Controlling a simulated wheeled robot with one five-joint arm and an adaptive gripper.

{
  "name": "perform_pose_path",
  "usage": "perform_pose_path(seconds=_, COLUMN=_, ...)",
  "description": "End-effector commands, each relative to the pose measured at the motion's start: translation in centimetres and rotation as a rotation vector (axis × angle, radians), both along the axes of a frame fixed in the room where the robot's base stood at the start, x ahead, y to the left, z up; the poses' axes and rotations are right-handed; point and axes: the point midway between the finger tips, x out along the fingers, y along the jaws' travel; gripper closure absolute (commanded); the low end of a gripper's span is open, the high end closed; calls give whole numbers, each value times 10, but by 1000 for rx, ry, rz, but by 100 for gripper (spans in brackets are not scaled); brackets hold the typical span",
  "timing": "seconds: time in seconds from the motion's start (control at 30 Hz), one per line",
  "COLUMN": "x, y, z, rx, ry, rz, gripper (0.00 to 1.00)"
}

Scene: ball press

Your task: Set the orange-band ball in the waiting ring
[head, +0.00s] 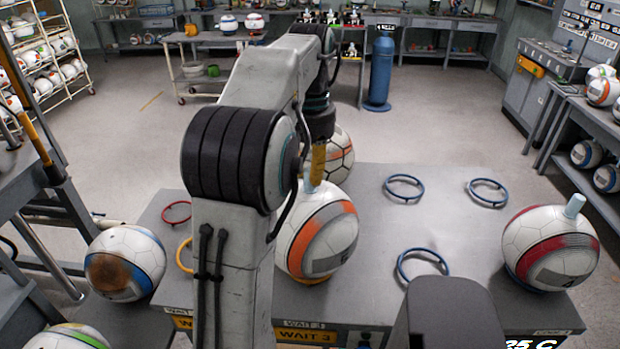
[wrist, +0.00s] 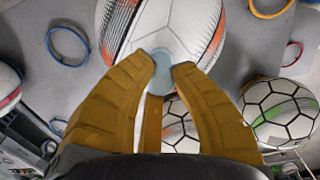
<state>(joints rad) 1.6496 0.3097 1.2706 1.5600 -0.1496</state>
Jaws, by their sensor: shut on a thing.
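The orange-band ball (head: 318,235), white with orange and grey bands, is upright under my gripper (head: 317,172). Its pale blue peg (wrist: 163,72) is between my yellow fingers (wrist: 164,75) in the wrist view, and my gripper is shut on it. The ball is over the grey table (head: 350,310); I cannot tell whether it touches it. A yellow ring (head: 180,258) is partly behind my arm, near the front "WAIT" labels (head: 305,335). Which ring is the waiting ring is not clear.
Blue rings (head: 404,200) lie empty on the table's right half, and a red ring (head: 164,212) lies at left. A red-band ball (head: 550,248) sits at right, a black-lined ball (head: 341,152) behind, and a brown-patched ball (head: 125,264) at left.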

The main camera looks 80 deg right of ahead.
Motion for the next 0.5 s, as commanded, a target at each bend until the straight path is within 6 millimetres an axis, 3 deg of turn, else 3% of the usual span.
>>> perform_pose_path(seconds=0.17, x=0, y=0, z=-12, rx=-2, ry=0, rz=0, gripper=100)
perform_pose_path(seconds=0.5, x=0, y=0, z=-13, rx=-3, ry=1, rz=0, gripper=100)
